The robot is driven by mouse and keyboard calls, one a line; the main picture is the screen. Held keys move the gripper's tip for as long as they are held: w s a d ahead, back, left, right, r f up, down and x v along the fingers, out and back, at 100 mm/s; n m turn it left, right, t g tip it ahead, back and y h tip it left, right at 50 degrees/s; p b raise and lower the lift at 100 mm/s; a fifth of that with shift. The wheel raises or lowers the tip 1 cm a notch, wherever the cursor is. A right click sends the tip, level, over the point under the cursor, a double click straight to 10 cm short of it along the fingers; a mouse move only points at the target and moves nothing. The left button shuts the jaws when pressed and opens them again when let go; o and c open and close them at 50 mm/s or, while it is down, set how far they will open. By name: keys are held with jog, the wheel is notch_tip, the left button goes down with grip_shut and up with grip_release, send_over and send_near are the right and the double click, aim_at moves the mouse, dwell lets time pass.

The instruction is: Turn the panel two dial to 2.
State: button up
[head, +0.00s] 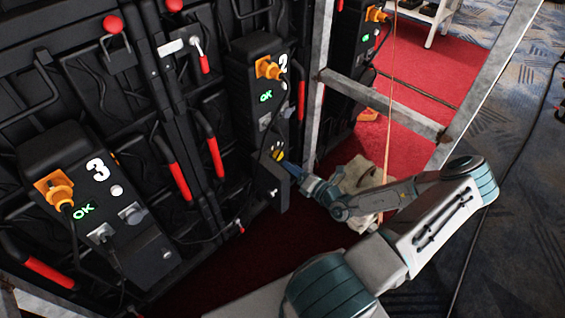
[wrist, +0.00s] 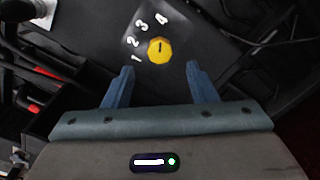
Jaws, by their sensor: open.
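The panel two unit (head: 250,62), black with a white 2 and a green OK display, is on the wall in the head view. In the head view my gripper (head: 289,166) is close to the dial; contact cannot be told.
A black box (head: 270,186) juts out beside my gripper. The panel three unit (head: 92,195) and red-handled levers (head: 172,168) are to the left. A metal frame (head: 385,105) stands to the right, and a pale cloth-like bundle (head: 357,180) lies behind my arm.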

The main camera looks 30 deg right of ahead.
aim_at(280, 157)
jog(key=shift+b+x, duration=0.5)
jog(key=shift+x, duration=2.3)
jog(key=c, duration=1)
